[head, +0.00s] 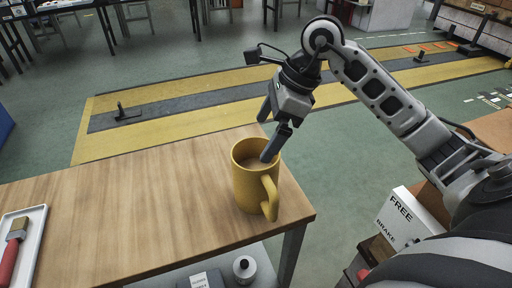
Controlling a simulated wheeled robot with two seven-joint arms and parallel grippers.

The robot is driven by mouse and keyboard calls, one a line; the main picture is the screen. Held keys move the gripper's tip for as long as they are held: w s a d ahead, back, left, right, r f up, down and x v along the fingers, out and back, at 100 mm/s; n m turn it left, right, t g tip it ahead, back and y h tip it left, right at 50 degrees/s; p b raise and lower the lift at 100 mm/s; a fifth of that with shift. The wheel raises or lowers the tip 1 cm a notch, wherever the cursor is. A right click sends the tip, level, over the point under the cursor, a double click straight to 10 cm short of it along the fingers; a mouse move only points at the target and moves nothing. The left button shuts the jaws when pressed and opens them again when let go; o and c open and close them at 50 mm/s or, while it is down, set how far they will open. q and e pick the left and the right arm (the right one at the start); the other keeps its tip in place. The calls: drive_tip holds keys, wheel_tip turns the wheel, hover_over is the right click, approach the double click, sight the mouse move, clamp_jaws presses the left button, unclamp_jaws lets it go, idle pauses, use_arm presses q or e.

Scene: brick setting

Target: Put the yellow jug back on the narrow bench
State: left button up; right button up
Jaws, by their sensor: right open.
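The yellow jug (250,188) stands upright near the right front corner of a wooden-topped bench (130,215). Its handle faces the front right, and its open top shows a brown inside. My right gripper (266,137) reaches in from the right and is open, at the jug's rim. One finger overlaps the mouth of the jug in the picture; the other is behind and above the far side. I cannot tell whether either finger touches the jug. My left gripper is out of view.
A white tray (36,238) with a red-handled brush (14,250) lies at the bench's left. A bottle (244,268) stands on a shelf below. The bench's middle is clear.

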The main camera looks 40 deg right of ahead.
drive_tip(key=shift+v, duration=1.4)
drive_tip(key=shift+f, duration=0.15)
